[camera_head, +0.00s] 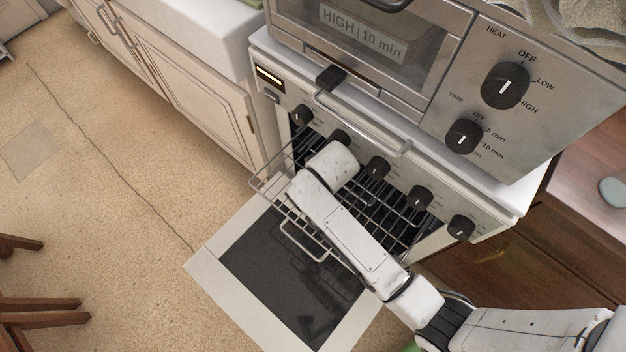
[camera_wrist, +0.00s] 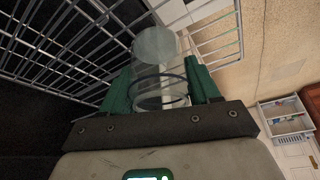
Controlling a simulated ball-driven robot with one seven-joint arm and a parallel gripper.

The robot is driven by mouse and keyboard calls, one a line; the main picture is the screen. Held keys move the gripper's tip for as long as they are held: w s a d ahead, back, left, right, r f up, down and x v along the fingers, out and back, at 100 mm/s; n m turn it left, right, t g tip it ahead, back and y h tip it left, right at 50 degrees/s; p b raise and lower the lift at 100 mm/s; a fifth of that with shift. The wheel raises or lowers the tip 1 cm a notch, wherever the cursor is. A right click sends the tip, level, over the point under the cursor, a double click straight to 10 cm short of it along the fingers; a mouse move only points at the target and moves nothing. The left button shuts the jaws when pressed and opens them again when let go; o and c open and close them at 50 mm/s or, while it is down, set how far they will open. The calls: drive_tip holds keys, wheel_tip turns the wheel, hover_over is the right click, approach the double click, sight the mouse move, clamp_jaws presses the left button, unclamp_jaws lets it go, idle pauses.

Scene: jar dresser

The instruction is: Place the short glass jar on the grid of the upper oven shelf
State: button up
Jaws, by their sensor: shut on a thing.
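The short glass jar (camera_wrist: 160,92) is clear, with a pale round end facing away from my palm. My gripper (camera_wrist: 160,67) has its two green fingers shut on the jar's sides in the wrist view. Metal wire grids of the oven shelf show beyond the jar, at the left (camera_wrist: 70,40) and upper right (camera_wrist: 215,30). In the head view, a wire shelf (camera_head: 268,183) sticks out of the open oven. My arm covers part of it and hides my gripper and the jar there. Whether the jar touches the grid, I cannot tell.
The oven door (camera_head: 225,250) is folded down below the shelf. A row of black knobs (camera_head: 420,197) lines the front above the opening. A toaster oven (camera_head: 430,90) stands on top. White cabinets (camera_head: 180,75) are at the left, with open floor (camera_head: 90,190) before them.

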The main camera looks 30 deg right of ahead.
drive_tip(key=shift+w+d+f, duration=0.15)
drive_tip(key=shift+w+f, duration=0.25)
drive_tip(key=shift+f, duration=0.15)
drive_tip(key=shift+f+b, duration=0.4)
drive_tip(key=shift+f, duration=1.05)
drive_tip(key=shift+f, duration=0.1)
drive_tip(key=o, duration=1.1)
drive_tip(key=shift+o, duration=0.2)
drive_tip(key=p+v, duration=0.2)
drive_tip(key=v, duration=1)
drive_tip(key=shift+p, duration=0.35)
